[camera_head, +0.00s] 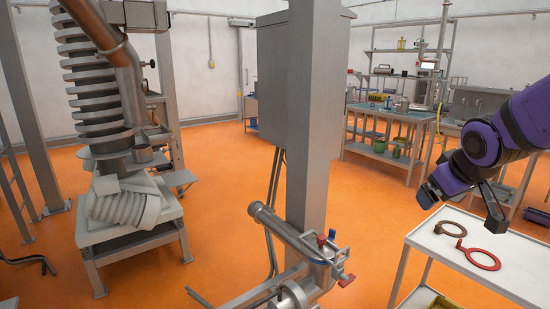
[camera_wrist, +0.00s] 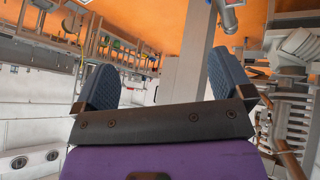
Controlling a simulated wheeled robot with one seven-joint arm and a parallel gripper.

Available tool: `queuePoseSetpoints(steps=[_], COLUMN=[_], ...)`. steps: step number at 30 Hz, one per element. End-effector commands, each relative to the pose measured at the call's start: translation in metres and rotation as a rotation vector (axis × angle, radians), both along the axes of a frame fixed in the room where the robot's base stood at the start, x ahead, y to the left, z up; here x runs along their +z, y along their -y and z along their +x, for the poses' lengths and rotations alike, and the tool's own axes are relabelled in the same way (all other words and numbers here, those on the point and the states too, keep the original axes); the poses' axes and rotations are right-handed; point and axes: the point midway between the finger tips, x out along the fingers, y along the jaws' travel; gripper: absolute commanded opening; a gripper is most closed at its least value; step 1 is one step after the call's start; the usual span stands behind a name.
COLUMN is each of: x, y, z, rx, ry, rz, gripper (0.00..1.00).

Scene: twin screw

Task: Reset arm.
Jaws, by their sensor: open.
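My purple arm reaches in from the right in the head view. My gripper (camera_head: 462,208) hangs above the back left part of a white cart, with its two dark fingers spread wide apart. In the wrist view my gripper (camera_wrist: 160,88) shows two blue ridged finger pads far apart with nothing between them. The wrist view is upside down, with the orange floor at the top. A brown ring with a short handle (camera_head: 455,228) and a red ring with a handle (camera_head: 484,261) lie on the white cart top (camera_head: 437,243), apart from the fingers.
A grey post with a metal box (camera_head: 299,75) stands in the middle. A steel pipe fitting with red and blue knobs (camera_head: 310,255) is at its foot. A large screw machine (camera_head: 95,75) stands at left. A workbench (camera_head: 387,150) is behind. Orange floor between is open.

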Motion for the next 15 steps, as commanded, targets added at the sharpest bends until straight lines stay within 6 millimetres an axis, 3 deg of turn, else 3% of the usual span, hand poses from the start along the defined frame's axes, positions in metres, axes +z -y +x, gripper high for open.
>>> queuePoseSetpoints(steps=[6,15], x=[0.034,0.056], y=[-0.014,-0.035], z=[-0.067,-0.157], rx=[-0.096,-0.177], ry=[-0.039,-0.114], rz=[0.079,0.217], gripper=[0.98,0.98])
